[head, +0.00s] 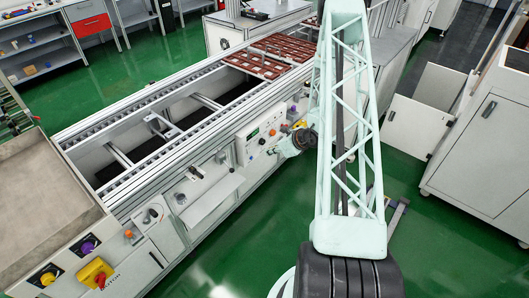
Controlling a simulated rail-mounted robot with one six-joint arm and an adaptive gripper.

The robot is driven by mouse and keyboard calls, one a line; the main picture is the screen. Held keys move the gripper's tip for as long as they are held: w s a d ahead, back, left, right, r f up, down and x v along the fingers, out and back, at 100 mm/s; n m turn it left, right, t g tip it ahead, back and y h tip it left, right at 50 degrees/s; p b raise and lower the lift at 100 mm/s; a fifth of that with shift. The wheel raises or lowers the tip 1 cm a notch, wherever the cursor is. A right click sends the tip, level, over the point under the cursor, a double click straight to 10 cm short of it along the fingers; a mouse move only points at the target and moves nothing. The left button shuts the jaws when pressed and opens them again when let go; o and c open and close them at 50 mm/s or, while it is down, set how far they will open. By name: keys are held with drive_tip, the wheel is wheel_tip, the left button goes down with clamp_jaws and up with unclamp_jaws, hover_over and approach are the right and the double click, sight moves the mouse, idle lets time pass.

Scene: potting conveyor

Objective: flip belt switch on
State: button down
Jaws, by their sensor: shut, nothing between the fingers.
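My gripper (276,151) is shut and empty. It is small in the head view, at the side of the conveyor (135,165), close to a light control panel (243,150) with a small green display and several small knobs. I cannot tell whether the gripper touches the panel. My arm hides part of the conveyor side to the right. Which control is the belt switch, and its position, cannot be told at this size. A yellow and red switch (96,272) sits at the near left end, far from my gripper.
A purple knob (88,245) and a yellow and black knob (46,276) are near the left corner. Brown trays (258,65) lie on the far part of the conveyor. White cabinets (485,150) stand at the right. Green floor (215,270) in front is clear.

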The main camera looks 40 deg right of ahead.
sight(249, 150)
drive_tip(key=shift+w+a+r+b+x, duration=0.1)
drive_tip(key=shift+w+r+b+x, duration=0.2)
drive_tip(key=shift+x, duration=1.8)
drive_tip(key=shift+w+a+r+b+x, duration=0.15)
drive_tip(key=shift+w+r+x, duration=0.2)
drive_tip(key=shift+x, duration=1.75)
drive_tip(key=shift+w+d+r+b+x, duration=0.1)
drive_tip(key=shift+w+r+b+x, duration=0.2)
drive_tip(key=shift+x, duration=1.8)
